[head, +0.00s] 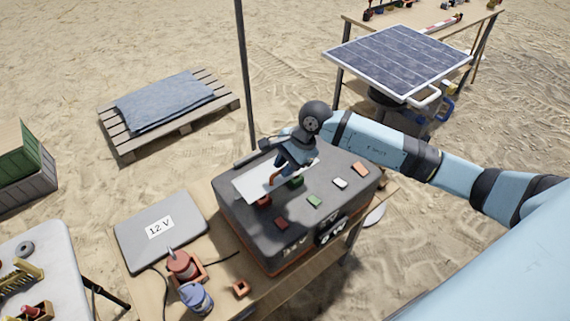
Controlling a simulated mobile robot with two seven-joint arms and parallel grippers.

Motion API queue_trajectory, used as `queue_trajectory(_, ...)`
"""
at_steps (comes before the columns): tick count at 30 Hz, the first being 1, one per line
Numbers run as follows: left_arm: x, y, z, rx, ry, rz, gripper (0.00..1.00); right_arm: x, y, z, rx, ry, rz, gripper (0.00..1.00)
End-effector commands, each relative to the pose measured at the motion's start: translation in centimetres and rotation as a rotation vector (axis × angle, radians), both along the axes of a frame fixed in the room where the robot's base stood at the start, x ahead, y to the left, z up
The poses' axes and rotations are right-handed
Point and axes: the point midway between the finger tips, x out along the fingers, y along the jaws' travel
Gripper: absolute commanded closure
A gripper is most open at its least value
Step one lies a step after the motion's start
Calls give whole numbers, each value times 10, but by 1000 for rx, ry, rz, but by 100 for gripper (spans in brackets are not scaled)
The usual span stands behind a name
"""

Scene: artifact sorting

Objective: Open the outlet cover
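A dark grey power box (233,219) with an orange lower band stands on a wooden table. Its top carries several small coloured blocks or sockets: red, green, white and orange. A pale flat panel (250,187), which looks like the outlet cover, is at the back left of the top; I cannot tell whether it lies flat or is raised. My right gripper (277,179) points down at this panel, its fingertips over or touching it. The gripper and wrist hide part of the panel, and the finger gap is too small to judge. My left gripper is out of view.
A solar panel (398,58) is at the back right, a pallet (122,140) at the back left.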

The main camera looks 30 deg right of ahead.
Motion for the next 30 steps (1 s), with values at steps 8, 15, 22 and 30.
queue_trajectory(8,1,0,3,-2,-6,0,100,0,0,0,0,0,0,100)
queue_trajectory(15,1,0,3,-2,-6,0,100,7,1,4,-3,34,-1,100)
queue_trajectory(22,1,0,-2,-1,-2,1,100,26,4,12,-20,156,-1,100)
queue_trajectory(30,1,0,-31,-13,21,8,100,63,9,16,-38,263,0,100)
